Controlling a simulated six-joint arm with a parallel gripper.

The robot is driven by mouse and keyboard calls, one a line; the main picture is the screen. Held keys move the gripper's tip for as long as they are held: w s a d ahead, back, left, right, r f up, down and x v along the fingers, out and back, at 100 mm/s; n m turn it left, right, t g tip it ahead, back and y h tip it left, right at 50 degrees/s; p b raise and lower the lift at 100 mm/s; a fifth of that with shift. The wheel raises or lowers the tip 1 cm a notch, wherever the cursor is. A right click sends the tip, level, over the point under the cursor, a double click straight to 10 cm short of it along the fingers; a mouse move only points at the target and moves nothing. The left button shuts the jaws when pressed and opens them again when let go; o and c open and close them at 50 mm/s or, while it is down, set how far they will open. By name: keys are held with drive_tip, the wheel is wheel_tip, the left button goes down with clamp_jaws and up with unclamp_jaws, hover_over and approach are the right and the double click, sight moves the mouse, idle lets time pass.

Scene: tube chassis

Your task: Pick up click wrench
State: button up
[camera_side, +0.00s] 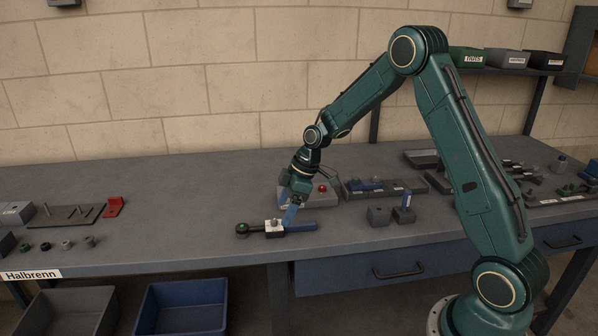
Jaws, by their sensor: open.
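The click wrench (303,227) lies on the grey bench near its front edge, with a dark head at the left end and a blue handle at the right. A small white block with a metal knob (274,226) sits at the middle of the wrench; whether it is part of it I cannot tell. My gripper (287,205) is open just above the wrench, tilted downward. One blue finger reaches down close to the wrench's middle; the other is further left and higher. Whether a finger touches the wrench is unclear.
A grey box with a red button (322,190) stands right behind my gripper. Two dark blocks (379,214) stand to the right, one holding a blue-handled tool (407,200). Small fittings (66,245) and a red bracket (114,206) lie at left.

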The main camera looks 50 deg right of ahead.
sight(277, 225)
drive_tip(key=shift+f, duration=0.1)
drive_tip(key=shift+x, duration=2.5)
drive_tip(key=shift+d, duration=0.15)
drive_tip(key=shift+c, duration=0.4)
drive_tip(key=c, duration=1.3)
drive_tip(key=shift+c, duration=0.2)
drive_tip(key=shift+r, duration=0.2)
wheel_tip(277, 225, up, 20)
drive_tip(key=shift+f, duration=0.25)
